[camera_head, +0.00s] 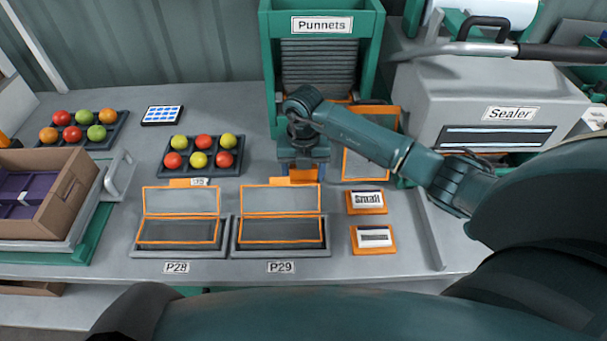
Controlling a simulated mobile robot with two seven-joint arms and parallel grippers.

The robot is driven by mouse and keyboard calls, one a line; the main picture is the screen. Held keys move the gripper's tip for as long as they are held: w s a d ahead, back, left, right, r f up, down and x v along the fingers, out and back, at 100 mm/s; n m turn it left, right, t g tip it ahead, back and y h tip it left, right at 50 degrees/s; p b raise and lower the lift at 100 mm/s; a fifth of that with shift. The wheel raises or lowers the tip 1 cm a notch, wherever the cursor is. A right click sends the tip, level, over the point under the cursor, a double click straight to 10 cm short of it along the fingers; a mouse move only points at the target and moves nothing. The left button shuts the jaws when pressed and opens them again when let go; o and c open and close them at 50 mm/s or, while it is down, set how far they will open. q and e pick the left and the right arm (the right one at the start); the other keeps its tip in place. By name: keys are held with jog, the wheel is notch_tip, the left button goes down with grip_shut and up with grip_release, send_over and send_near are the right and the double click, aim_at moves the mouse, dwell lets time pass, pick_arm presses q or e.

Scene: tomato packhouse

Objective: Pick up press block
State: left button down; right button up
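No thing is labelled as a press block. Two small blocks with white label faces on orange bases lie right of the trays: one marked "Small" (367,199) and, below it, one with unreadable small print (374,238). Which of them, if either, is the press block I cannot tell. My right gripper (304,172) points down behind the P29 tray, in front of the Punnets rack, to the left of both blocks and apart from them. An orange patch shows at its tip. Its fingers are too hidden to tell open or shut. My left gripper is out of view.
Open orange-rimmed punnets sit in trays P28 (140,250) and P29 (320,250). Tomato trays (163,168) stand behind and left, with a cardboard box (75,185) at left. The Punnets rack (268,60) and Sealer (440,100) stand at the back.

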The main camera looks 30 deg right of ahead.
jog(key=c, duration=0.6)
jog(key=shift+r, duration=0.15)
notch_tip(320, 180, up, 9)
jog(key=shift+r+b, duration=0.1)
jog(key=shift+b, duration=0.4)
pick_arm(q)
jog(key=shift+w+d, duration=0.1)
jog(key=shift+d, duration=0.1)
pick_arm(e)
jog(key=shift+r, duration=0.3)
